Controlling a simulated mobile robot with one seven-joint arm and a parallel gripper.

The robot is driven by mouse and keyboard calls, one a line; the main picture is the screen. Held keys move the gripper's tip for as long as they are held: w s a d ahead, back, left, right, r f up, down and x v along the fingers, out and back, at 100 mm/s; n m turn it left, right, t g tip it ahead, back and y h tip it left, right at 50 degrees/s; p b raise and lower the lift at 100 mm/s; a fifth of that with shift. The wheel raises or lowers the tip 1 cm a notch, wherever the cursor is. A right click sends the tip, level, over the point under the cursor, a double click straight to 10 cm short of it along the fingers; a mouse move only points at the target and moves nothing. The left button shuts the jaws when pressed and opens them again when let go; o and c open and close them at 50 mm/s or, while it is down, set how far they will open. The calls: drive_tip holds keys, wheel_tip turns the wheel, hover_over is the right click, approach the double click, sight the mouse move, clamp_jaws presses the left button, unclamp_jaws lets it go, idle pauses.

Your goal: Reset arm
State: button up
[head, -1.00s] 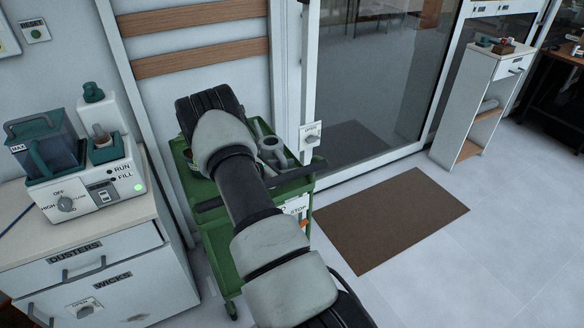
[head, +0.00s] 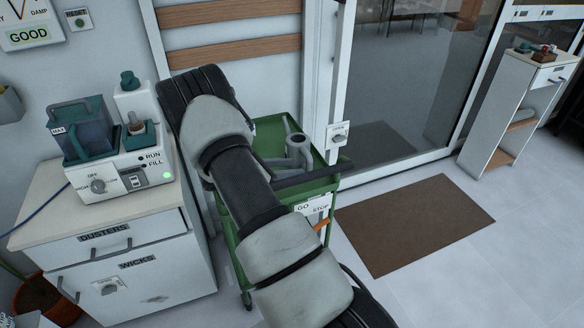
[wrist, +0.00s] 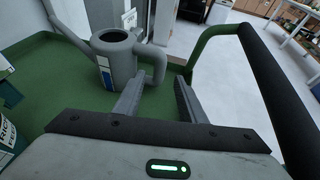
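My arm (head: 252,197) reaches up and left across the head view, in front of the green cart (head: 275,135). My gripper (wrist: 158,90) shows in the wrist view with its two grey fingers apart and nothing between them. It is over the cart's green tray, near the dark handle bar (wrist: 278,95). A grey watering can (wrist: 112,55) stands on the tray, left of the fingers; it also shows in the head view (head: 299,150). The gripper's fingers are hidden in the head view.
A white drawer cabinet (head: 120,245) with a white and teal machine (head: 120,165) stands left of the cart. A brown mat (head: 415,222) lies before the glass door. A white shelf stand (head: 510,115) is at right. The floor around the mat is clear.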

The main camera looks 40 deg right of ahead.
drive_tip(key=shift+r, duration=0.1)
drive_tip(key=s+a+r+m+y, duration=0.3)
drive_tip(key=s+a+r+m, duration=0.1)
drive_tip(key=r, duration=0.4)
drive_tip(key=s+a+r+m+y, duration=0.2)
drive_tip(key=s+a+r+m, duration=0.3)
drive_tip(key=r, duration=0.4)
drive_tip(key=s+a+r+m+t+y, duration=0.35)
drive_tip(key=s+a+r, duration=0.25)
drive_tip(key=s+a, duration=0.3)
drive_tip(key=s+a+r+m+t+y, duration=0.2)
drive_tip(key=s+a+r+m+y, duration=0.4)
drive_tip(key=a, duration=0.4)
wheel_tip(320, 180, up, 14)
drive_tip(key=s+p, duration=0.1)
drive_tip(key=p, duration=1.4)
drive_tip(key=shift+s+a+n+h, duration=0.2)
drive_tip(key=shift+a+n+h, duration=0.25)
drive_tip(key=shift+r+t, duration=0.1)
drive_tip(key=shift+t, duration=0.15)
